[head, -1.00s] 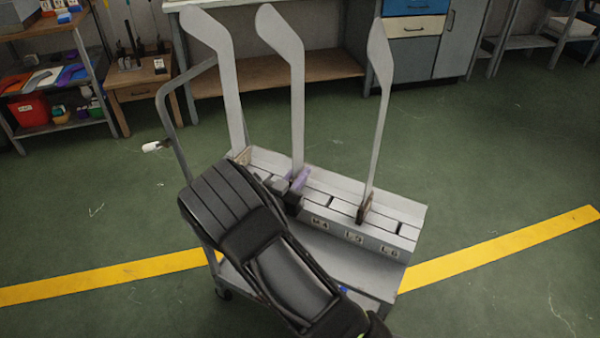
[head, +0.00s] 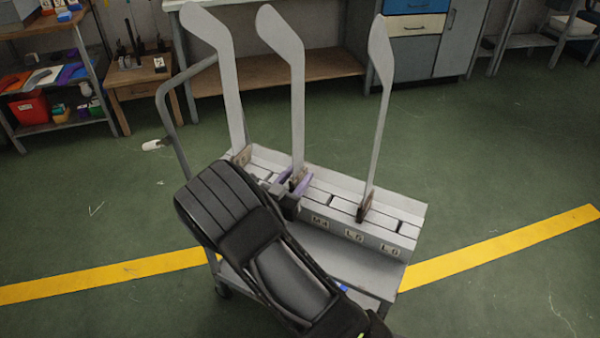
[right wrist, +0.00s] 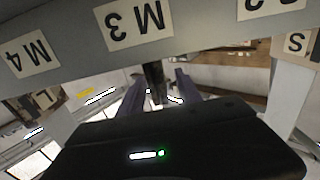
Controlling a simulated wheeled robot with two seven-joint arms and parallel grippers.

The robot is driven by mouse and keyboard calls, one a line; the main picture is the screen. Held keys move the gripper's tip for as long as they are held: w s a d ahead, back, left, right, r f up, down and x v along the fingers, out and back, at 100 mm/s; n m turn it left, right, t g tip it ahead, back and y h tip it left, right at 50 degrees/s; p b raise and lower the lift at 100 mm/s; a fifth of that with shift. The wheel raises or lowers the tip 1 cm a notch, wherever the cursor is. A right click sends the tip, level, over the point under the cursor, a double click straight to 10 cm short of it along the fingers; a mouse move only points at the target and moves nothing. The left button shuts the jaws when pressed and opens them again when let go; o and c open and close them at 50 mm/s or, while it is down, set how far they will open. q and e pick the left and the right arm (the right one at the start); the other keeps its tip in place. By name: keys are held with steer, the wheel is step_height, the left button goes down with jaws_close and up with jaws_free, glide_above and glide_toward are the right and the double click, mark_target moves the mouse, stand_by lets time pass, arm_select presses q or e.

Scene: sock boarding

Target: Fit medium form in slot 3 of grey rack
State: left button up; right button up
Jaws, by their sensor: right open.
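The medium form, a flat pale grey foot-shaped board (head: 297,110), stands upright in the middle of the grey rack (head: 415,236). Its foot is at the slot marked M3, whose label (right wrist: 134,22) shows upside down in the right wrist view. My right gripper (head: 292,186) is open, with its purple fingers on either side of the form's base, low at the rack's front. In the right wrist view the fingers (right wrist: 161,92) are apart with the dark base of the form between them. Whether the base is fully seated is hidden. My left gripper is out of view.
A second pale form (head: 226,85) stands at the rack's left and a third (head: 379,110) towards its right. The rack sits on a wheeled cart (head: 320,257) with a handle at left. Workbenches line the back; open green floor lies right.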

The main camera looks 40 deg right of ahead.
mark_target(291, 184)
steer(key=v, duration=0.6)
steer(key=shift+a, duration=0.1)
stand_by(0.7)
